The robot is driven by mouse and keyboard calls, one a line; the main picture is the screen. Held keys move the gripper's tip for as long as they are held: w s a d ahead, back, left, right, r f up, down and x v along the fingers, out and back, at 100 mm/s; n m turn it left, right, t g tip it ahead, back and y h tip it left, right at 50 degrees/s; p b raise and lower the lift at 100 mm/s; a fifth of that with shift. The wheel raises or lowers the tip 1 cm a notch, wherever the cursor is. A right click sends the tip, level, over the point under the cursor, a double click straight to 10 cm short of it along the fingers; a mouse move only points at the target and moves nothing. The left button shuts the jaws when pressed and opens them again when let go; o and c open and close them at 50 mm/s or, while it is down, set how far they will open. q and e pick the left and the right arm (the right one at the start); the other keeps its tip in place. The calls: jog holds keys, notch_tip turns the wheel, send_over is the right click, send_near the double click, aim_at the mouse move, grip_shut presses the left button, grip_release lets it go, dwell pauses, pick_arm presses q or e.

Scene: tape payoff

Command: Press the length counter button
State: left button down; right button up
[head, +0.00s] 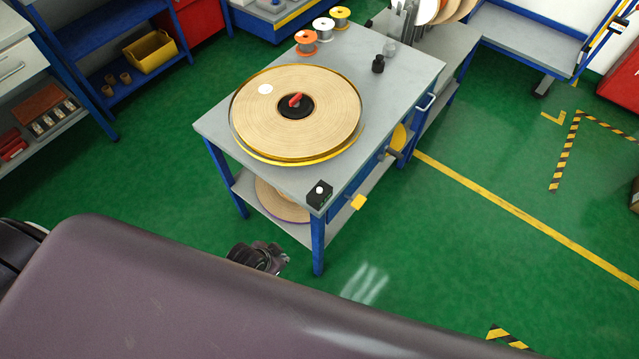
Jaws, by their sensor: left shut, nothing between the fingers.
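The length counter, a small black box (318,198) with a round white button (319,189) on top, sits at the near corner of the grey-topped table (400,95). My left gripper (272,262) is dark and low in front of the table, below and to the left of the box and apart from it. It is shut and empty. My own large dark arm link hides the lower part of the picture. My right gripper does not show.
A big reel of tan tape (330,112) covers much of the tabletop. Small spools (306,42) and a black bottle (378,64) stand behind it. A yellow part (358,202) sticks out beside the box. Green floor to the right is open.

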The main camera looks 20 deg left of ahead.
pick_arm(q)
jog(key=w+d+r+m+t+h+p, duration=0.1)
jog(key=w+d+r+m, duration=0.25)
jog(key=r, duration=0.65)
jog(key=w+d+r+m+h+p, duration=0.15)
jog(key=d+r, duration=0.25)
jog(key=r, duration=0.6)
jog(key=w+d+r+m+t+h+p, duration=0.1)
jog(key=w+d+r+m+h, duration=0.2)
jog(key=r, duration=0.7)
jog(key=r+m, duration=0.1)
jog(key=m, duration=0.3)
send_over(317, 191)
notch_tip(317, 191, down, 8)
jog(key=b, duration=0.6)
jog(key=shift+b, duration=0.4)
jog(key=shift+f+b, duration=0.3)
jog(key=shift+f, duration=0.1)
